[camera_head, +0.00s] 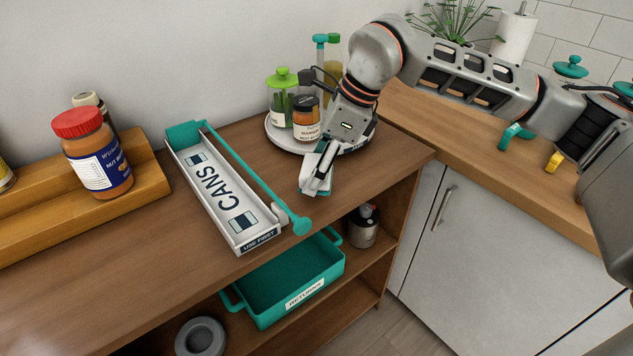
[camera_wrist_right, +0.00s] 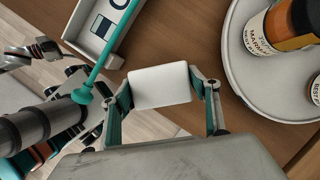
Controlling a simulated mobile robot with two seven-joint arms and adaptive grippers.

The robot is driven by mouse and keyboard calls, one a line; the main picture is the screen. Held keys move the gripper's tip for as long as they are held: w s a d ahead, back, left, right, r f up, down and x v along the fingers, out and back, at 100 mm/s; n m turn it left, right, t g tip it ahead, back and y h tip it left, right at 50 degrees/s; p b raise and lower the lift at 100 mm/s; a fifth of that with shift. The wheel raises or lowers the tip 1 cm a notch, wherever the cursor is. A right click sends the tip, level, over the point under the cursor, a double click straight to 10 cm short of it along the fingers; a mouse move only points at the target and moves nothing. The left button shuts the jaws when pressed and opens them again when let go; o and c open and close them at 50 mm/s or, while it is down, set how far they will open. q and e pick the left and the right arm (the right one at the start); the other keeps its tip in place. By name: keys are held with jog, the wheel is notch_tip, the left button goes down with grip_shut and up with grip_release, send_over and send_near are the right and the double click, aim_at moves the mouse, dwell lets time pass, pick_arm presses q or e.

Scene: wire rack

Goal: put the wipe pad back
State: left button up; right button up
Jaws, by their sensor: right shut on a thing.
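The wipe pad is a small white block (camera_wrist_right: 160,86), held between the two fingers of my right gripper (camera_wrist_right: 163,98). In the head view my right gripper (camera_head: 318,180) points down over the wooden top's front right edge, with the pad's pale side (camera_head: 309,170) partly hidden by the fingers. The gripper is shut on the pad, just in front of the round tray and right of the teal rod's knob. Grey and dark parts of mine show at the left edge of the wrist view; my left gripper's fingers are unclear there.
A white CANS tray (camera_head: 189,172) has a teal rod (camera_head: 257,178) along its right side. A round white tray (camera_head: 285,138) holds jars and bottles. Below are a teal RETURNS bin (camera_head: 260,306) and a metal canister (camera_head: 364,228). A peanut butter jar (camera_head: 95,160) stands left.

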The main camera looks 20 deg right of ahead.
pick_arm(q)
jog(key=shift+f, duration=0.3)
pick_arm(e)
jog(key=shift+f, duration=1.95)
jog(key=shift+f, duration=0.2)
jog(key=o, duration=1.1)
jog(key=shift+c, duration=0.2)
jog(key=shift+r, duration=0.1)
jog(key=shift+r, duration=0.2)
pick_arm(q)
jog(key=shift+s+d+r+p, duration=0.2)
jog(key=shift+s+p, duration=0.1)
jog(key=shift+p, duration=0.1)
pick_arm(e)
jog(key=v, duration=1.2)
